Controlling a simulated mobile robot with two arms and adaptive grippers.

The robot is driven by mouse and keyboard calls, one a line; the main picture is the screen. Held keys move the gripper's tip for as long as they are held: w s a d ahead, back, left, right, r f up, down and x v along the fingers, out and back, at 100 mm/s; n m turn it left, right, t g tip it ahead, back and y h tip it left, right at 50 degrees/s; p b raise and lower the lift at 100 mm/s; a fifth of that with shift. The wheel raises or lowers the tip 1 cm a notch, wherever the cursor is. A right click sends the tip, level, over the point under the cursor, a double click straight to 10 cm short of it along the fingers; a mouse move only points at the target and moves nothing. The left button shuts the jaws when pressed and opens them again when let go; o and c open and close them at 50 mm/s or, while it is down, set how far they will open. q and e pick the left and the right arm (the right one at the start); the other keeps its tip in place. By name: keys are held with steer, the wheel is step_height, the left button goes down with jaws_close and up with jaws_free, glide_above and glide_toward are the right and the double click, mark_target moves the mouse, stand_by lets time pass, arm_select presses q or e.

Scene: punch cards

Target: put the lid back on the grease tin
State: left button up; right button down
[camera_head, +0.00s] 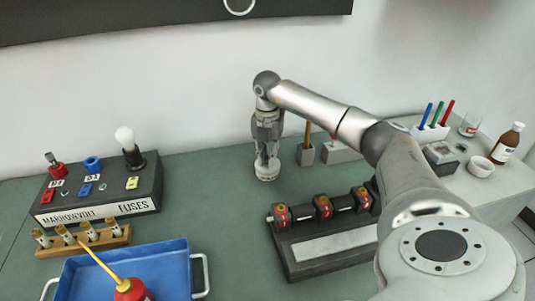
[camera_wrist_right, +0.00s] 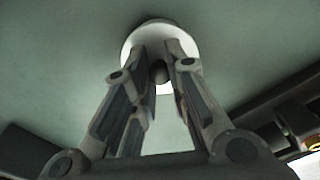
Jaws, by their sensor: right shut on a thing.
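My right gripper (camera_head: 267,158) points down over the green bench top, just left of the fuse rack. In the right wrist view its fingers (camera_wrist_right: 158,75) are closed about a small dark knob in the middle of a pale round lid (camera_wrist_right: 135,50). In the head view a small whitish round thing, the lid or the tin with it (camera_head: 267,172), shows right under the fingertips, at or close to the bench. I cannot tell how much of it is tin and whether the lid sits flat. My left gripper is not in view.
A dark rack with red-capped parts (camera_head: 310,262) stands close at the right. The fuse box (camera_head: 95,215), a wooden vial stand (camera_head: 113,241) and a blue tray (camera_head: 180,262) with a red oil can (camera_head: 130,290) lie left. A brown bottle (camera_head: 505,146) stands far right.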

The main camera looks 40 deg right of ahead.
steer(key=shift+p, duration=0.45)
stand_by(1.1)
steer(key=shift+f, duration=0.15)
stand_by(0.8)
steer(key=shift+p, duration=0.3)
stand_by(0.3)
steer(key=c, duration=1.3)
jaws_free()
steer(key=shift+c, duration=0.2)
steer(key=o, duration=0.5)
